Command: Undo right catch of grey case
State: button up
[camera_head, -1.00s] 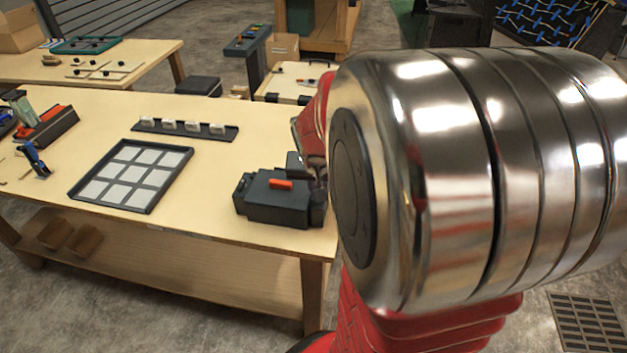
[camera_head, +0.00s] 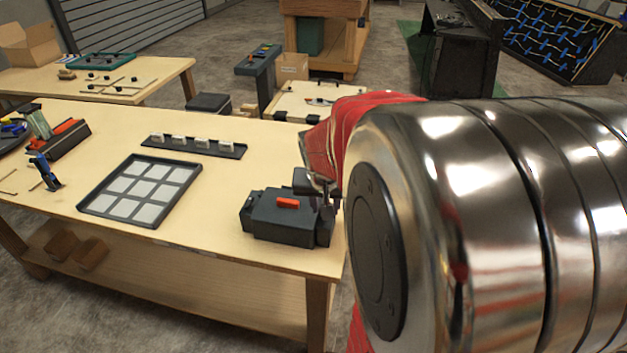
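The grey case (camera_head: 283,222) is a dark box with an orange-red handle on its lid, near the right front corner of the wooden table. Its lid looks shut. My gripper (camera_head: 327,196) is dark and small in this view, at the right end of the case, close to its upper right edge. My own red and metal arm covers much of the picture to the right of it. The right catch is too small and too close to the gripper to make out. I cannot tell whether the gripper touches the case or whether its fingers are apart.
A black tray of grey squares (camera_head: 84,204) lies left of the case. A dark rail with several white blocks (camera_head: 238,152) lies behind. Tools and a red-topped block (camera_head: 68,137) are at the far left. The table (camera_head: 215,215) is bare between tray and case.

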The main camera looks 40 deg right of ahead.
jog(key=v, duration=1.2)
jog(key=w+d+g+y, duration=0.3)
jog(key=w+d, duration=0.1)
jog(key=shift+w+d+r, duration=0.2)
jog(key=shift+d+r, duration=0.15)
jog(key=shift+r, duration=0.15)
dwell(0.4)
notch_tip(320, 180, down, 14)
jog(key=shift+r, duration=0.1)
dwell(0.8)
